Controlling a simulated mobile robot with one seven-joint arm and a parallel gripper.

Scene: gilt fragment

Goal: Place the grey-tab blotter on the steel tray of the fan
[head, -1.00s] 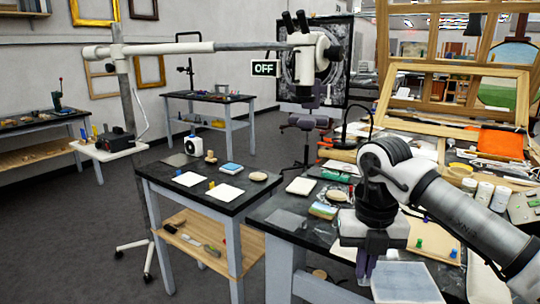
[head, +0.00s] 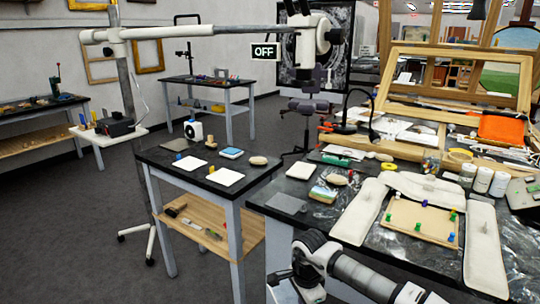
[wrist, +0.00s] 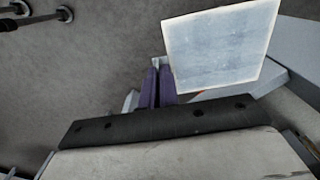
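My gripper (wrist: 157,88) shows its purple fingers close together in the wrist view. A pale blue-grey square sheet with a whitish edge (wrist: 222,47), apparently the blotter, sticks out beside the fingertips, over the floor. Its tab is not visible; the fingers seem to hide the held edge. In the head view my gripper is largely out of sight below the lower edge. The white fan (head: 194,131) stands at the back of the small dark-topped table. A flat grey plate (head: 174,145) lies beside it, apparently the steel tray, with nothing visible on it.
The small table (head: 205,197) also carries a blue-tab sheet (head: 189,166), a yellow-tab sheet (head: 225,177), a blue block (head: 231,153) and an oval wooden piece (head: 258,160). A microscope boom (head: 190,33) crosses above it. The larger right-hand worktable is crowded.

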